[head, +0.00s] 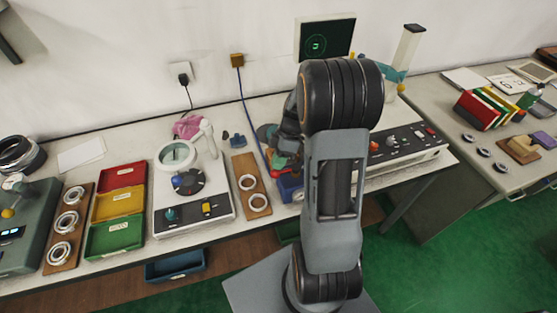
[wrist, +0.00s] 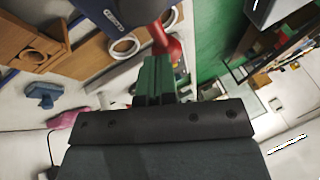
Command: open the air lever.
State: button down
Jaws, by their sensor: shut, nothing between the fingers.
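A red lever-like part (wrist: 171,46) shows in the wrist view, just beyond my fingertips and beside a dark blue block (wrist: 108,14). I take it for the air lever, but cannot tell its exact position. In the head view a red part (head: 282,163) and the blue block (head: 290,188) show beside my arm, partly hidden by it. My gripper (wrist: 157,62) is shut and empty, its green fingers close together. Its tips look close to the red part; I cannot tell whether they touch. In the head view my gripper is mostly hidden behind my arm.
A wooden board with pale rings (head: 250,203) lies left of the blue block. Left of it stand a white device with a magnifier (head: 193,222) and red, yellow and green trays (head: 117,205). A control panel (head: 405,152) is on the right. A blue cable (head: 247,112) runs down the wall.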

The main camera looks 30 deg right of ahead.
jog(key=shift+s+n, duration=0.1)
jog(key=shift+n, duration=0.2)
jog(key=shift+s+a+f+n+g+h+b, duration=0.1)
jog(key=shift+s+a+n+g+h+b, duration=0.2)
jog(key=shift+n, duration=0.55)
jog(key=shift+s+a+n+g+h+b, duration=0.1)
jog(key=shift+s+n+g+h+b, duration=0.3)
jog(key=shift+n, duration=0.45)
jog(key=s+n, duration=0.1)
jog(key=s+n+g+h, duration=0.1)
jog(key=n, duration=0.1)
jog(key=shift+n, duration=0.3)
jog(key=shift+s+d+n+g+h+p, duration=0.25)
jog(key=shift+s+n+h, duration=0.25)
jog(key=shift+n, duration=0.45)
jog(key=shift+s+d+n+g+h+p, duration=0.1)
jog(key=shift+s+n+g+h+p, duration=0.25)
jog(key=shift+n, duration=0.6)
jog(key=shift+s+d+h, duration=0.1)
jog(key=shift+s+h, duration=0.15)
jog(key=shift+s+d+p, duration=0.3)
jog(key=shift+s+p, duration=0.05)
jog(key=shift+s, duration=0.15)
